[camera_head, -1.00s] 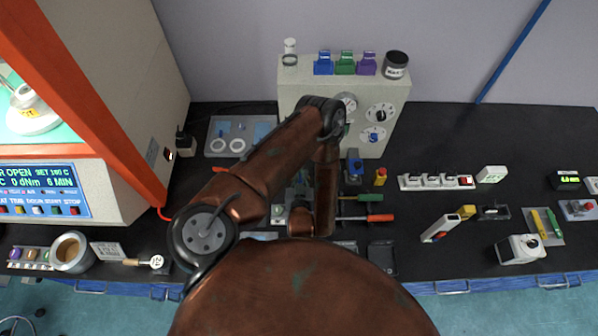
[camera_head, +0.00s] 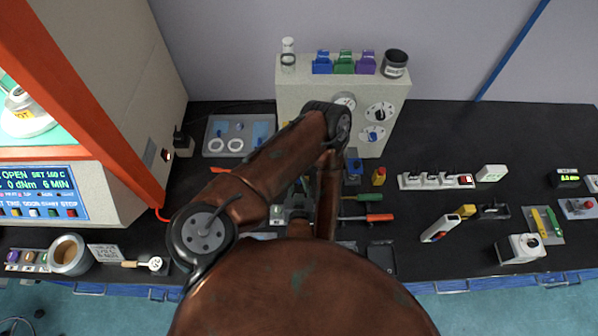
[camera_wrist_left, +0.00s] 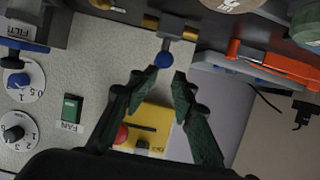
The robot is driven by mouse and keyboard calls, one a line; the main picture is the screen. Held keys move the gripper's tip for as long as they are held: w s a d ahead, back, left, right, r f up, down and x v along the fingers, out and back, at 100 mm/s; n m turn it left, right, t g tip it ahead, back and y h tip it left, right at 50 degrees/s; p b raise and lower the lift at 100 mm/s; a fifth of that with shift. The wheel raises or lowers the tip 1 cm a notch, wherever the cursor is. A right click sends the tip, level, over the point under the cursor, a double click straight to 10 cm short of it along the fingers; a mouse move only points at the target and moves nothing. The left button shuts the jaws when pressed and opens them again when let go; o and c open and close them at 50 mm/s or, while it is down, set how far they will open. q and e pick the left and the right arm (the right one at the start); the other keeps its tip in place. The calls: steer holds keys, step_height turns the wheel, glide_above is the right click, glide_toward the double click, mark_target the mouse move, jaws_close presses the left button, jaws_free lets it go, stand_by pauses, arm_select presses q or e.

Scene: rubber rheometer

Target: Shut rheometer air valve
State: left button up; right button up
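The air valve appears to be the small fitting with a blue-tipped handle (camera_wrist_left: 165,60) on a brass-ended pipe (camera_wrist_left: 178,30) in the left wrist view. The handle points out from the pipe toward my fingers. My left gripper (camera_wrist_left: 166,76) is open, its two dark green fingers spread to either side just short of the blue tip. I cannot tell whether either finger touches it. My right gripper is not in view.
The wrist view shows a pale panel with a blue dial (camera_wrist_left: 18,79), a black dial (camera_wrist_left: 14,132) and a green FAN switch (camera_wrist_left: 70,108). A yellow box (camera_wrist_left: 150,125) lies beyond the fingers. In the head view, the rheometer (camera_head: 40,195) stands left and a pale dial box (camera_head: 300,90) stands behind.

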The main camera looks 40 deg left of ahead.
arm_select(q)
steer(key=v, duration=0.6)
steer(key=shift+d+r, duration=0.25)
steer(key=shift+s+d+r, duration=0.25)
steer(key=shift+s+r, duration=0.1)
steer(key=shift+r, duration=0.05)
